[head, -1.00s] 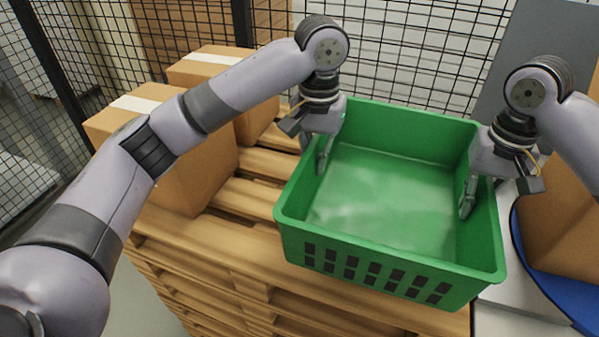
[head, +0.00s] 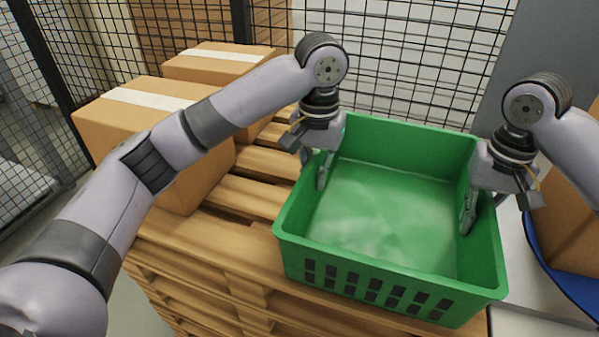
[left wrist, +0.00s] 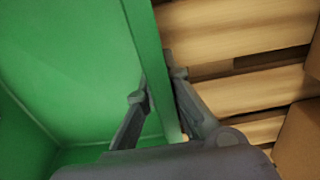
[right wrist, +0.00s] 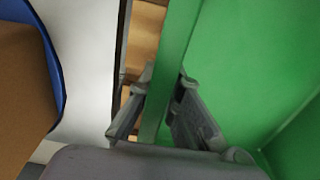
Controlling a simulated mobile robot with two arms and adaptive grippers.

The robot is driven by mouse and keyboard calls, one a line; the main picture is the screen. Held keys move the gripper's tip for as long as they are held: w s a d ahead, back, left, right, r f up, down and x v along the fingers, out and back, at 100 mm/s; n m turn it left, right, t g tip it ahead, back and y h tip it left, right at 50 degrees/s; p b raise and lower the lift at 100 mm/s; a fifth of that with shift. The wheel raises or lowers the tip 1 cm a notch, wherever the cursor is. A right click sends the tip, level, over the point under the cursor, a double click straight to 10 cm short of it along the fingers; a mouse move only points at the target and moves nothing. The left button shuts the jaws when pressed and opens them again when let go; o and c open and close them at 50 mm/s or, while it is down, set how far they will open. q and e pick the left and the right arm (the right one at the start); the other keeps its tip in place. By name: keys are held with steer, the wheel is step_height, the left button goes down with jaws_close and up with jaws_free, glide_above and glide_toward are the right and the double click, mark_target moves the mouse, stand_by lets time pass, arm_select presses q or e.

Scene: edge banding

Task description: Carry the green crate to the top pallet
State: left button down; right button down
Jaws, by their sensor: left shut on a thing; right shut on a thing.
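The green crate (head: 390,275) is empty and looks level over the front right part of the top wooden pallet (head: 215,240). I cannot tell whether its base touches the slats. My left gripper (head: 322,170) is shut on the crate's left wall, one finger inside and one outside; the left wrist view shows the wall between the fingers (left wrist: 160,95). My right gripper (head: 468,208) is shut on the right wall; the right wrist view shows that wall between the fingers (right wrist: 165,90). The crate hides the pallet slats beneath it.
Two cardboard boxes with white tape, a near one (head: 135,115) and a far one (head: 215,65), stand on the pallet's left side. Bare slats lie between them and the crate. A black mesh fence (head: 400,60) stands behind. A box on a blue surface (head: 545,255) is at right.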

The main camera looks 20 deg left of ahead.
arm_select(q)
steer(key=shift+a+f, duration=0.15)
steer(key=shift+f, duration=0.1)
arm_select(e)
steer(key=shift+d+f, duration=0.15)
steer(key=shift+f, duration=0.15)
arm_select(q)
steer(key=c, duration=1.8)
jaws_free()
arm_select(e)
steer(key=c, duration=1.8)
jaws_free()
arm_select(q)
step_height(320, 180, up, 12)
steer(key=shift+f, duration=0.15)
arm_select(e)
steer(key=shift+r, duration=0.65)
step_height(320, 180, up, 11)
steer(key=shift+f, duration=0.1)
